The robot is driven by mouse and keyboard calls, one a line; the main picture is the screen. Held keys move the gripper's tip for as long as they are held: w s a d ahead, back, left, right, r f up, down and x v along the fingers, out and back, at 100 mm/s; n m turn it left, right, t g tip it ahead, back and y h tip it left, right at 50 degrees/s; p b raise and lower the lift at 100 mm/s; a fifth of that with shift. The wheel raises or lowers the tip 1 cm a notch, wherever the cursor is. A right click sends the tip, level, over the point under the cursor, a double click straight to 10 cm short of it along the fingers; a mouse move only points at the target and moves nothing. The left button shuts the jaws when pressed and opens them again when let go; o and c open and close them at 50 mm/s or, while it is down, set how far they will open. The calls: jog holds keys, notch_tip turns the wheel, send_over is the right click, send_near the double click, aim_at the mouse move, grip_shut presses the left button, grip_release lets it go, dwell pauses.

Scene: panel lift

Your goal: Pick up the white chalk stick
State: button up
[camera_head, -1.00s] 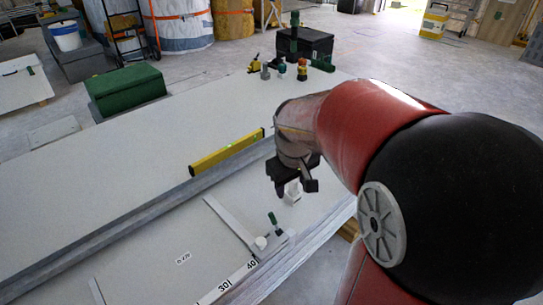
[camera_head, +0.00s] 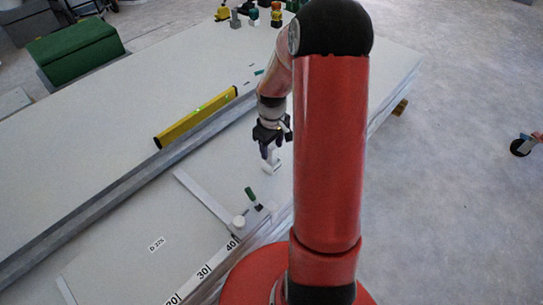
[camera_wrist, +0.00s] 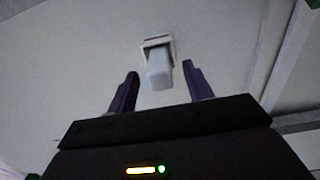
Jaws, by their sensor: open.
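A white block-like piece (camera_head: 269,163), which looks like the chalk stick, stands on the pale panel (camera_head: 120,190) below my gripper (camera_head: 271,148). In the wrist view the white chalk stick (camera_wrist: 159,72) rises from a white squarish holder or base (camera_wrist: 157,41). My gripper (camera_wrist: 160,75) is open, with its two dark purple fingers on either side of the stick's near end in the picture. I see gaps on both sides and no clear contact. How deep the fingertips reach along the stick I cannot tell.
A long grey metal rail (camera_head: 120,190) crosses the panel, with a yellow level (camera_head: 197,117) beside it. A clamp with a green handle (camera_head: 250,195) and a numbered ruler (camera_head: 203,272) lie nearer. A green box (camera_head: 75,50) and small tools (camera_head: 254,15) are farther back.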

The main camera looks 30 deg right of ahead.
jog(key=shift+f, duration=0.85)
jog(key=shift+c, duration=0.4)
jog(key=c, duration=0.9)
jog(key=shift+r, duration=0.1)
notch_tip(320, 180, up, 20)
jog(key=shift+f+p, duration=0.1)
jog(key=shift+p, duration=0.8)
